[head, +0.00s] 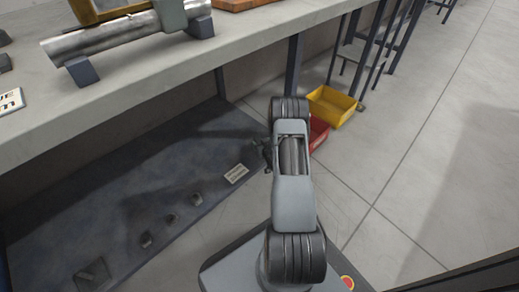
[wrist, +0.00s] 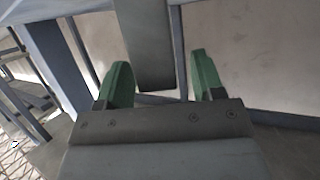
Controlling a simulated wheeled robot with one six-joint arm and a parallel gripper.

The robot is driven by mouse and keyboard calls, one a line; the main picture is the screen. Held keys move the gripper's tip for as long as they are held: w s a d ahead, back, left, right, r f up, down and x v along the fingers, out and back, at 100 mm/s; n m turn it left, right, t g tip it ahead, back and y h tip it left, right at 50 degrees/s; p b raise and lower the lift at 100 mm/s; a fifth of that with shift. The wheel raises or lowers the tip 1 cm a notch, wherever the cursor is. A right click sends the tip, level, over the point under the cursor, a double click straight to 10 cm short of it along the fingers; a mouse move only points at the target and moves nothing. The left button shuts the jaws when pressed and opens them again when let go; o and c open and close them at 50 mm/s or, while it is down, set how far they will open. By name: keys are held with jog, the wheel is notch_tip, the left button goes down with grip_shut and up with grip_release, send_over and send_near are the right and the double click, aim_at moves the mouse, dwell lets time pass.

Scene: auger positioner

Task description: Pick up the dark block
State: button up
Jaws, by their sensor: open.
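Several dark blocks show in the head view, and I cannot tell which one the task means. One dark block (head: 82,70) sits under the left end of a metal cylinder on the bench, and another dark block (head: 200,27) is under its right end. Smaller dark pieces (head: 171,220) stand in a row on the lower shelf. My gripper (wrist: 160,68) has two green fingers spread apart in the wrist view, with nothing held. A grey upright bar shows beyond and between them. In the head view my gripper is mostly hidden by my arm.
The bench top (head: 130,105) carries the metal cylinder (head: 115,40) and a white card (head: 11,101) at left. A yellow bin (head: 332,106) and red bin (head: 318,134) stand by the bench leg. The floor at right is clear.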

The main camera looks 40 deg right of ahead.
jog(key=shift+x, duration=0.9)
grip_shut()
jog(key=shift+w+d+r, duration=0.1)
jog(key=shift+r, duration=0.1)
